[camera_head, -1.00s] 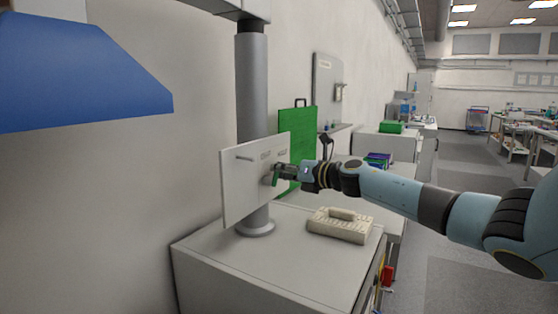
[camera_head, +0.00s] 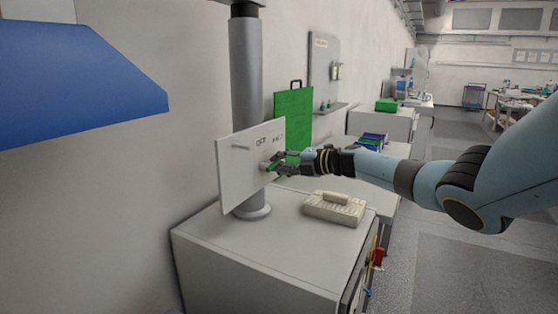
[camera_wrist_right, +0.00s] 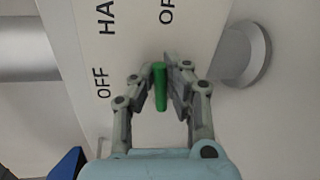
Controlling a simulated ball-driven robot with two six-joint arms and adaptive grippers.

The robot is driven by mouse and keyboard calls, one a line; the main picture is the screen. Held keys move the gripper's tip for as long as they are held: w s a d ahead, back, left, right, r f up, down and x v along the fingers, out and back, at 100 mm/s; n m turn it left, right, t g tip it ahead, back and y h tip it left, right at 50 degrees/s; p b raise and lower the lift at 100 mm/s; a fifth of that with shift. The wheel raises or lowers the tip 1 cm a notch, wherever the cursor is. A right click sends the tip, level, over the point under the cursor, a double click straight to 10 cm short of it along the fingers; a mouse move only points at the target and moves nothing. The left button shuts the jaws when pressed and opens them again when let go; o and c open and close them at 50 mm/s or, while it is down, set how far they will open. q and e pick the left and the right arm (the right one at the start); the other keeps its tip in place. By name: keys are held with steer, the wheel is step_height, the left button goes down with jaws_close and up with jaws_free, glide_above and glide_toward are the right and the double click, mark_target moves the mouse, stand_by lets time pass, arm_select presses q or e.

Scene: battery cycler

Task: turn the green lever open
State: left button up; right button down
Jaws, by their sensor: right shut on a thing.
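The green lever (camera_head: 272,167) is on a white panel (camera_head: 235,185) that is fixed to a grey post. In the right wrist view the lever (camera_wrist_right: 160,90) lies between the two fingers, and the panel shows the labels OFF, HA and OP, the last two cut off. My right gripper (camera_head: 279,163) is at the panel's right part, shut on the lever; its fingers also show in the wrist view (camera_wrist_right: 158,73). The lever's pivot is hard to make out. My left gripper is not in view.
A beige box with a handle (camera_head: 335,208) stands on the grey cabinet (camera_head: 265,250) below the panel. A green board (camera_head: 293,115) stands behind the panel. A blue sloped hood (camera_head: 75,85) is at upper left. Open floor lies to the right.

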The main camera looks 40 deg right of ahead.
steer(key=shift+d+f+m+y, duration=0.1)
steer(key=shift+f+m+y, duration=0.2)
steer(key=shift+m, duration=0.5)
steer(key=c, duration=1.3)
jaws_free()
steer(key=shift+c, duration=0.2)
steer(key=v, duration=1.2)
steer(key=shift+d, duration=0.1)
